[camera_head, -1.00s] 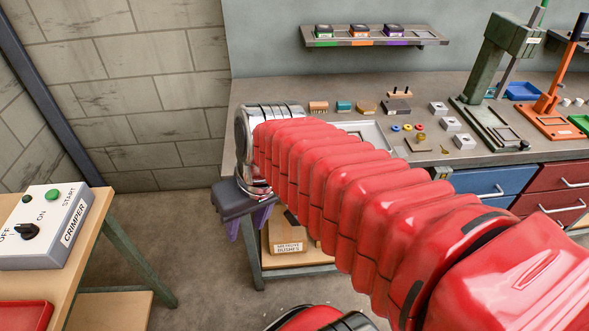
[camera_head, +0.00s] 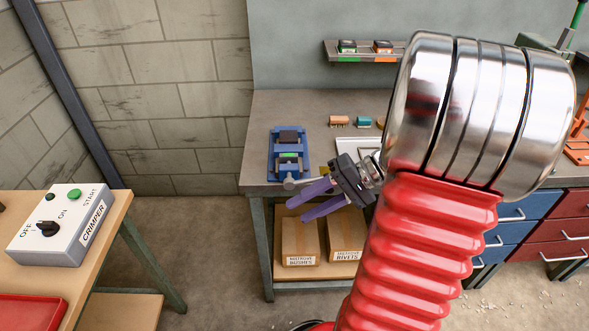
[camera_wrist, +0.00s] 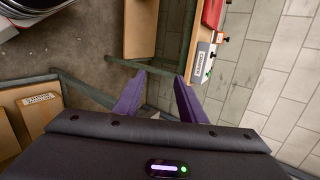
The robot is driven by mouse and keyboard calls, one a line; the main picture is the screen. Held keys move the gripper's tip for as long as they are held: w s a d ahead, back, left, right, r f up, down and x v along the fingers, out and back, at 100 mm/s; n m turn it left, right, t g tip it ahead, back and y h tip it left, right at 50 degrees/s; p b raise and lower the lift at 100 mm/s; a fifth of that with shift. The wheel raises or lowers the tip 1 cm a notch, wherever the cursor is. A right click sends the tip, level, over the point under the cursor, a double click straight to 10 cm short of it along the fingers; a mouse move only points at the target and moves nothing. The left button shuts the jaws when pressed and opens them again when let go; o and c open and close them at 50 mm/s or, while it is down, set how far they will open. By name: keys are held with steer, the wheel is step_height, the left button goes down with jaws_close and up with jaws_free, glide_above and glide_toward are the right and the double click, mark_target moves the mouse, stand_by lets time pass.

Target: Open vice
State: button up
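A blue vice (camera_head: 289,155) stands on the left end of the grey workbench in the head view. It has a dark block at the back, a green piece between its jaws, and a metal handle (camera_head: 291,184) at the front edge of the bench. My gripper (camera_head: 297,209) is just in front of the bench edge, to the lower right of the vice, with its purple fingers pointing left. The fingers are apart and nothing shows between them; in the wrist view my gripper (camera_wrist: 160,92) also has its fingers spread. The vice is not in the wrist view.
Boxes marked bushes (camera_head: 300,243) and rivets (camera_head: 345,236) sit on the shelf under the bench. A crimper control box (camera_head: 62,226) stands on a wooden table at the left. Floor is clear between the tables. My arm hides much of the bench's right side.

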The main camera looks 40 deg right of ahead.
steer(key=s+d+f+m+t, duration=0.1)
steer(key=d+t, duration=0.3)
steer(key=d, duration=0.4)
steer(key=s+d+f+m+t, duration=0.1)
steer(key=s+d+m+t, duration=0.1)
steer(key=d, duration=0.6)
steer(key=m+t, duration=0.1)
steer(key=t, duration=0.1)
steer(key=shift+s+t+h, duration=0.25)
steer(key=shift+t+h, duration=0.15)
steer(key=shift+f, duration=0.1)
steer(key=x, duration=1.4)
steer(key=shift+s, duration=0.1)
steer(key=shift+c, duration=0.5)
